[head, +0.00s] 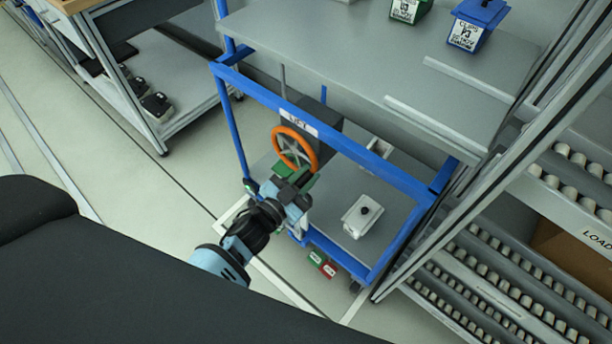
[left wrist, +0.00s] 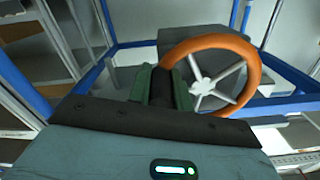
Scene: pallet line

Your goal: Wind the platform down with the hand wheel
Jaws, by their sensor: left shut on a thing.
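The hand wheel (head: 309,146) has an orange rim and grey spokes, and sits under a "LIFT" label on the blue lift frame. It also shows large in the left wrist view (left wrist: 252,80). My left gripper (head: 289,172) is at the lower side of the wheel. In the left wrist view its green fingers (left wrist: 160,88) are shut at the left part of the wheel, around a dark piece that looks like the wheel's handle. The fingers hide most of that piece. The grey platform (head: 335,30) is the upper deck of the blue frame. My right gripper is not in view.
A green bin (head: 408,10) and a blue bin (head: 467,36) stand on the platform. A white box with a black knob (head: 362,215) sits on the lower shelf. Roller racks (head: 500,275) stand close on the right. Open floor lies left of the frame.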

